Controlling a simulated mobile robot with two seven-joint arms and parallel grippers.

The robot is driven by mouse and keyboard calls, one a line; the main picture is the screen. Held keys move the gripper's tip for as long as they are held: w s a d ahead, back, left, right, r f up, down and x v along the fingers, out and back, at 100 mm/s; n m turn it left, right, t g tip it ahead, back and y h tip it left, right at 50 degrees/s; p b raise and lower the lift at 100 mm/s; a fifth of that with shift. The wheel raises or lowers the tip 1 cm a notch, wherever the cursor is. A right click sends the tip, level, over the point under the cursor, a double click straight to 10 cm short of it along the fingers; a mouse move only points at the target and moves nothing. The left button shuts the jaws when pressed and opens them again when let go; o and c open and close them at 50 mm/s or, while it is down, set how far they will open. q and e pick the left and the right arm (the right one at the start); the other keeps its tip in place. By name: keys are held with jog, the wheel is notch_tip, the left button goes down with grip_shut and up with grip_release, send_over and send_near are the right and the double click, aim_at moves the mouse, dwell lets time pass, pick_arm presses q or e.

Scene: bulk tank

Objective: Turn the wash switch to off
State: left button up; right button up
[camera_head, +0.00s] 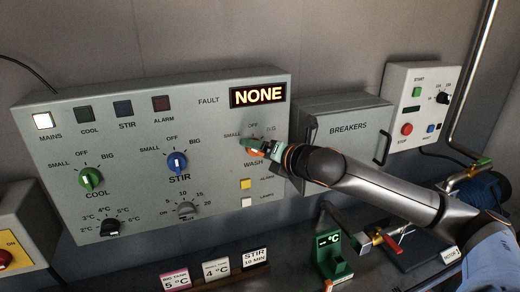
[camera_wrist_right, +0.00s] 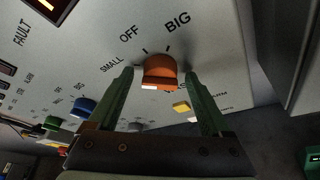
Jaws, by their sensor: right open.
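The wash switch is an orange knob (camera_wrist_right: 160,70) on the grey control panel, with SMALL, OFF and BIG printed around it. In the head view the knob (camera_head: 250,144) is mostly hidden by my right gripper (camera_head: 262,147). In the right wrist view my right gripper (camera_wrist_right: 159,78) is open. Its green fingers stand on either side of the knob, with a visible gap on each side. A white mark shows on the knob's near edge, but I cannot tell which label it points to. My left gripper is not in view.
The panel also bears a green COOL knob (camera_head: 91,179), a blue STIR knob (camera_head: 177,162) and a yellow button (camera_head: 246,184) below WASH. The fault display (camera_head: 258,95) reads NONE. A breakers box (camera_head: 345,115) juts out at the right, behind my right arm.

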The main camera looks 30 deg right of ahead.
grip_shut()
dwell(0.7)
